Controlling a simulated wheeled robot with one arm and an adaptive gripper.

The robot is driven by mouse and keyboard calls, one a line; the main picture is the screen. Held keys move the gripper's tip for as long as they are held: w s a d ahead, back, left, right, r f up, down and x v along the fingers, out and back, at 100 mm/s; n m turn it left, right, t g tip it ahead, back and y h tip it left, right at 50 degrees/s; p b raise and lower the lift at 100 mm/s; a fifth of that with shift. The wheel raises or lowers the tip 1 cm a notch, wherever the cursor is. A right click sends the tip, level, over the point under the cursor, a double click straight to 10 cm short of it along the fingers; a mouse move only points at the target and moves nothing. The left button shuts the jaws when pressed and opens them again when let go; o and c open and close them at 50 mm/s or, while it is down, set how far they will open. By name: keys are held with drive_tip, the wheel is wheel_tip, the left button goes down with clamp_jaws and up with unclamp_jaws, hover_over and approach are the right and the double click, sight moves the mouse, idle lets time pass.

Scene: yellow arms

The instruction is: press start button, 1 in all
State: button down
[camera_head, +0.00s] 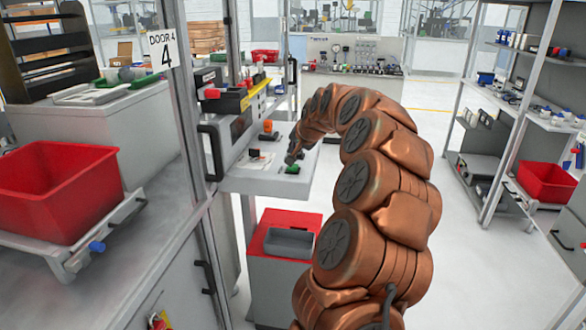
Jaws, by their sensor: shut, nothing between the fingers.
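A small green button (292,169) sits on the grey ledge (250,185) of the machine in the middle of the view, and it looks like the start button. Its label is too small to read. My arm arches in from the lower right, and its end, my gripper (291,158), points down right above the green button. The gripper is shut and empty. I cannot tell whether its tip touches the button or stops just short of it.
An orange part (268,127) stands behind on the ledge. A red cabinet with a grey tray (290,242) is below. A metal door frame with a handle (212,150) and a red bin (55,188) are at left. Shelves (515,110) stand right; the floor between is clear.

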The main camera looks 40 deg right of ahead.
sight(294, 166)
drive_tip(key=shift+f+b, duration=0.4)
drive_tip(key=shift+f, duration=0.75)
drive_tip(key=shift+f, duration=0.15)
idle(0.5)
drive_tip(key=shift+f+b, duration=0.3)
drive_tip(key=shift+b, duration=0.2)
drive_tip(key=shift+f+b, duration=0.35)
drive_tip(key=shift+f, duration=0.1)
idle(0.6)
drive_tip(key=shift+r, duration=0.9)
drive_tip(key=shift+r, duration=0.1)
drive_tip(key=shift+r+p, duration=0.55)
drive_tip(key=shift+r, duration=1.85)
